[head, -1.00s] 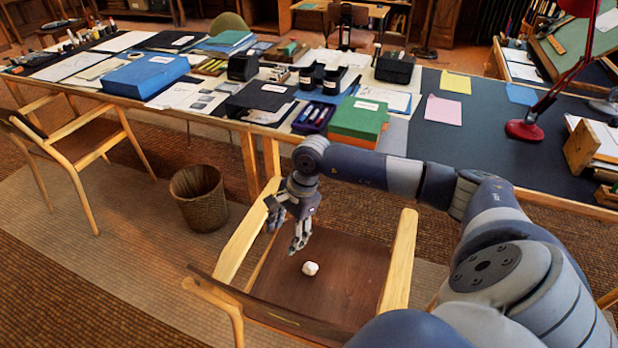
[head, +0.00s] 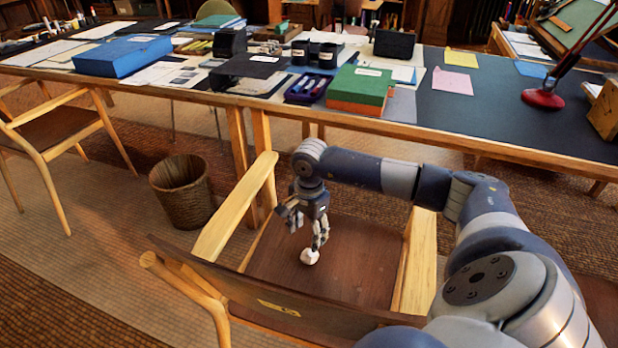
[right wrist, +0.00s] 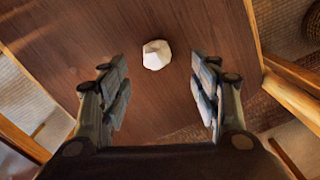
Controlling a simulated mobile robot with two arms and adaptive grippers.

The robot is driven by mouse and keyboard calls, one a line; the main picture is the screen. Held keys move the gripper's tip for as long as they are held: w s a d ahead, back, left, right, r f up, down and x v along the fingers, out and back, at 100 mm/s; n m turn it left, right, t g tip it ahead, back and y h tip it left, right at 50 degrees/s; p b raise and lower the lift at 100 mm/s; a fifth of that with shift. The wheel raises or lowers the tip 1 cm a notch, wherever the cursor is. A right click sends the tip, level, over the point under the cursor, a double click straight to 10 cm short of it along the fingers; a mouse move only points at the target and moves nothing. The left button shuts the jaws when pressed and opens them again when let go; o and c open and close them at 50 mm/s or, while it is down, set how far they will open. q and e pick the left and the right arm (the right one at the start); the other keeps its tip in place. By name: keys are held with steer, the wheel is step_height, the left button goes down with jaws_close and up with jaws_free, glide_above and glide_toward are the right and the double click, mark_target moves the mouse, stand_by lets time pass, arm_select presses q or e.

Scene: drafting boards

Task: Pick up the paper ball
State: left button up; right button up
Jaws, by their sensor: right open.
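The paper ball (head: 310,257) is small, white and crumpled. It rests on the dark brown seat of a wooden armchair (head: 352,262). In the right wrist view the ball (right wrist: 156,54) lies beyond the fingertips, roughly in line with the gap between them. My left gripper is not in view.
The chair's armrests (head: 238,208) rise on both sides of the seat, and its backrest (head: 262,290) is in front. A long desk (head: 470,125) with boxes and papers stands behind. A wicker basket (head: 182,192) stands on the floor to the left.

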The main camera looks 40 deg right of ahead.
mark_target(308, 254)
step_height(308, 254, down, 5)
steer(key=shift+r+b, duration=0.1)
steer(key=shift+b, duration=0.2)
step_height(308, 254, down, 5)
steer(key=shift+s+r+b, duration=0.1)
steer(key=shift+b, duration=0.4)
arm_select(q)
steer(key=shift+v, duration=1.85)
arm_select(e)
steer(key=c, duration=0.7)
